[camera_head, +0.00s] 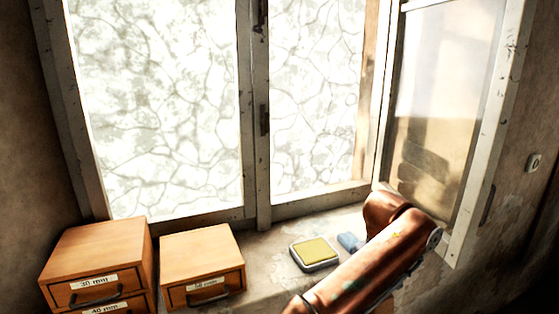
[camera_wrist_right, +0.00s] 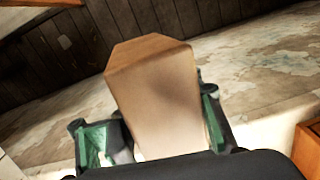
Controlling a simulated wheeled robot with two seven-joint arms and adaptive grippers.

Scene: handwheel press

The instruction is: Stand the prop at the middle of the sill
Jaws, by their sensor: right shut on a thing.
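The prop is a tan wooden block (camera_wrist_right: 150,85) with a bevelled end, filling the middle of the right wrist view. My right gripper (camera_wrist_right: 156,127) is shut on it, with green-padded fingers on either side. The block is tilted in that picture, and the worn sill (camera_wrist_right: 262,80) shows behind it. I cannot tell whether the block touches the sill. In the head view the sill (camera_head: 262,262) runs below the window; my right arm crosses its right part, and neither the prop nor the right gripper shows. My left gripper is in neither view.
Two wooden drawer boxes stand at the left, a taller one (camera_head: 98,245) and a lower one (camera_head: 200,257). A yellow pad in a metal tin (camera_head: 315,252) and a blue object (camera_head: 350,241) lie right of centre. Bare sill shows between the lower box and the tin.

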